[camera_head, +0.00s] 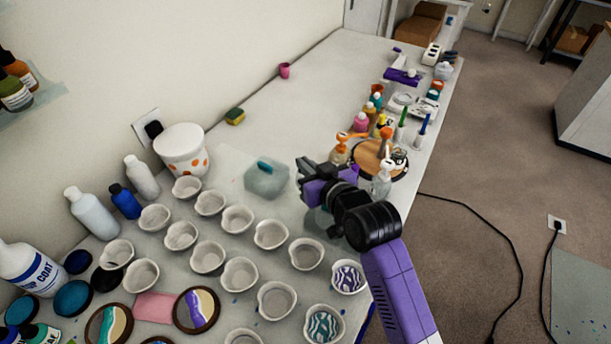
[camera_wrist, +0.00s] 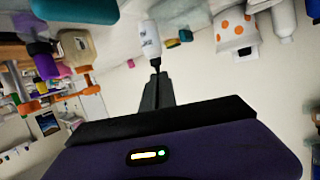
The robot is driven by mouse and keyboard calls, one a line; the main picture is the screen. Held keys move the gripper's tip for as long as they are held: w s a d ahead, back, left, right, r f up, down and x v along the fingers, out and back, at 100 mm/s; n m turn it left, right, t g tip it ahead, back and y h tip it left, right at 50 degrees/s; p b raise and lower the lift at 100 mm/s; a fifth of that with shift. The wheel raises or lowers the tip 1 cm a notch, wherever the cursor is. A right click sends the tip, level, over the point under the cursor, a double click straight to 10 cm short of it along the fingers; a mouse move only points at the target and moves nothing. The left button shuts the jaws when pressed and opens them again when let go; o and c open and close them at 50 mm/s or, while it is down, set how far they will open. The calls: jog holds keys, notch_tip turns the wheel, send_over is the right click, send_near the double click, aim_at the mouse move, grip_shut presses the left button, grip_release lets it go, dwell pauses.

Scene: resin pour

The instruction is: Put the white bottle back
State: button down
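The white bottle (camera_wrist: 150,38) shows in the wrist view, which is upside down. It has dark lettering and a narrow dark top. My gripper (camera_wrist: 155,72) looks closed on that narrow top, with the bottle's body beyond the fingertips. In the head view my gripper (camera_head: 304,172) is above the worktable, beside a translucent container with a teal top (camera_head: 262,180). The held bottle cannot be made out there and seems hidden by the gripper. Other white bottles stand at the left: a plain one (camera_head: 142,178), a larger one (camera_head: 90,213) and one lettered COAT (camera_head: 30,268).
Rows of white cups (camera_head: 238,219) fill the near table. A spotted bucket (camera_head: 182,150) and a blue bottle (camera_head: 124,201) stand by the wall. Colored bottles and a round wooden board (camera_head: 370,160) are at the right. The table's far middle is mostly clear around a sponge (camera_head: 235,116).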

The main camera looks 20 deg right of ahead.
jog(key=shift+f, duration=2.2)
jog(key=c, duration=1.7)
grip_release()
jog(key=shift+f, duration=0.1)
jog(key=shift+s, duration=0.1)
jog(key=b+v, duration=0.1)
jog(key=v, duration=1.1)
